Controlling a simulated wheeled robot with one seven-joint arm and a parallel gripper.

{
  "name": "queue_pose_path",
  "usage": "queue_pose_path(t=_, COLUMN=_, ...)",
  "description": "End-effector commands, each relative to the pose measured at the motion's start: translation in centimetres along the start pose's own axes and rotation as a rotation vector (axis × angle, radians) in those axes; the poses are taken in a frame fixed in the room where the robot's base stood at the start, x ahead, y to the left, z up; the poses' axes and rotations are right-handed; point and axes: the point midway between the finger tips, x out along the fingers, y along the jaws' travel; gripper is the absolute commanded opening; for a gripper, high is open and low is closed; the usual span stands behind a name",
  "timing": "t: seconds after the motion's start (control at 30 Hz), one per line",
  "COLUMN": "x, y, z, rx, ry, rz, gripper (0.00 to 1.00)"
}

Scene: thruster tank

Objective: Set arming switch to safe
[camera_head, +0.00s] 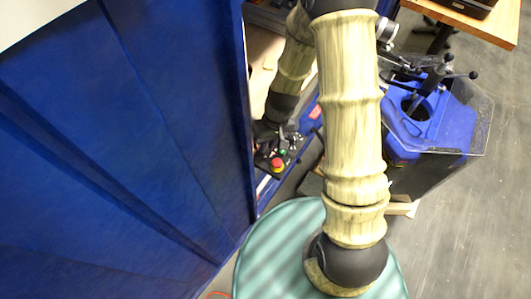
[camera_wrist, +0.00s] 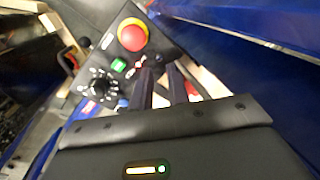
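A black control panel (camera_wrist: 165,38) fills the upper middle of the wrist view, tilted in the picture. It carries a red mushroom button on a yellow ring (camera_wrist: 132,36), a green button (camera_wrist: 119,65) and a black rotary knob with white marks (camera_wrist: 98,85). A small switch-like part with red and white marks (camera_wrist: 140,64) sits beside my fingertips; its position is too blurred to read, and I cannot tell for sure that it is the arming switch. My gripper (camera_wrist: 164,70) has a narrow gap between its two dark fingers, with nothing seen held. Touching cannot be told.
In the head view, the red button (camera_head: 277,163) shows low beside a large blue wall (camera_head: 130,140) on the left. A blue machine with a clear guard (camera_head: 435,120) stands to the right. Grey floor (camera_head: 465,230) is clear at lower right.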

Motion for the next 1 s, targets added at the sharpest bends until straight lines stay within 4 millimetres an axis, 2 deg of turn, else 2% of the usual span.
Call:
queue_pose_path(t=0.2, x=3.5, y=0.2, z=0.1, rx=0.005, ry=-0.003, rz=-0.002, gripper=0.17)
queue_pose_path(t=0.4, x=5.4, y=0.3, z=0.0, rx=0.006, ry=0.000, rz=-0.001, gripper=0.17)
queue_pose_path(t=0.73, x=5.7, y=0.3, z=0.0, rx=0.005, ry=0.002, rz=0.000, gripper=0.17)
queue_pose_path(t=0.77, x=5.7, y=0.3, z=0.0, rx=0.005, ry=0.002, rz=0.000, gripper=0.15)
queue_pose_path(t=0.83, x=5.7, y=0.3, z=0.0, rx=0.005, ry=0.002, rz=0.000, gripper=0.01)
queue_pose_path(t=1.0, x=5.7, y=0.3, z=0.0, rx=0.005, ry=0.001, rz=0.001, gripper=0.00)
